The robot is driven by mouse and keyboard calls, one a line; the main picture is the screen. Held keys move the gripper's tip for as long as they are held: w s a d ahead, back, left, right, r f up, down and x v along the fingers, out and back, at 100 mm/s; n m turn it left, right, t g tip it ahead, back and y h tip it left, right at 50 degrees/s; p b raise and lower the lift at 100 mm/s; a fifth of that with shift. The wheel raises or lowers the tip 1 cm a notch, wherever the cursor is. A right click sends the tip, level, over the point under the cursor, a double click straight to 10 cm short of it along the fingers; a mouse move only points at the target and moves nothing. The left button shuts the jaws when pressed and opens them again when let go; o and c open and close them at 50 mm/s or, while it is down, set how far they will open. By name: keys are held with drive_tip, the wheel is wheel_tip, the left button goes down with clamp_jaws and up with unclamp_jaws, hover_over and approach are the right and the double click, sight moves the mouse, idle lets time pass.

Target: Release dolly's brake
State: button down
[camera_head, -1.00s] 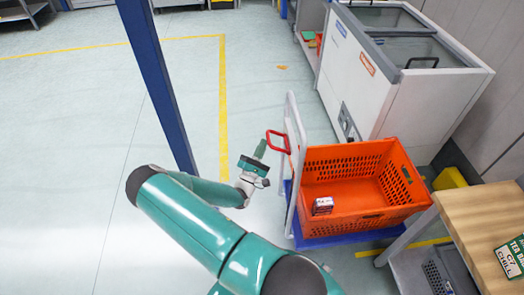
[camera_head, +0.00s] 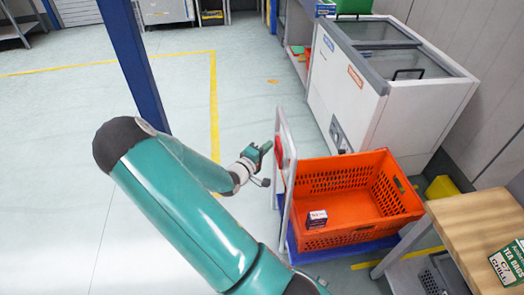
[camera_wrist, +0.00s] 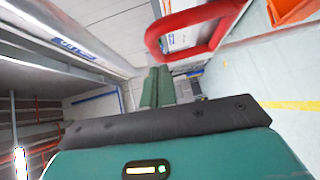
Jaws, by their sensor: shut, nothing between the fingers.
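The dolly has a blue base (camera_head: 345,250) and an upright pale handle frame (camera_head: 288,190) on its left side. A red brake lever (camera_head: 280,150) shows at the frame; in the wrist view it is a red loop (camera_wrist: 207,12) above and right of the fingertips. My gripper (camera_head: 266,147) is beside the frame, close to the lever. In the wrist view my gripper (camera_wrist: 157,85) has its green fingers together with nothing between them. I cannot tell whether they touch the lever. An orange tote (camera_head: 335,165) sits on the dolly with a small dark box (camera_head: 316,218) inside.
A white chest freezer (camera_head: 395,120) stands behind the dolly. A wooden-topped table (camera_head: 475,225) with a tea box (camera_head: 508,263) is at the right. A blue post (camera_head: 130,60) rises at the left behind my arm. Floor left of the dolly is clear.

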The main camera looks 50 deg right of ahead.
drive_tip(key=shift+s+d+r+m+y, duration=0.25)
drive_tip(key=shift+s+d+m+y, duration=0.25)
drive_tip(key=shift+y, duration=0.1)
idle(0.3)
drive_tip(key=shift+w+a+r, duration=0.15)
drive_tip(key=shift+w+a, duration=0.1)
drive_tip(key=shift+w, duration=0.15)
drive_tip(key=a+r, duration=0.2)
drive_tip(key=a, duration=1)
drive_tip(key=shift+w+a, duration=0.2)
drive_tip(key=shift+w, duration=0.25)
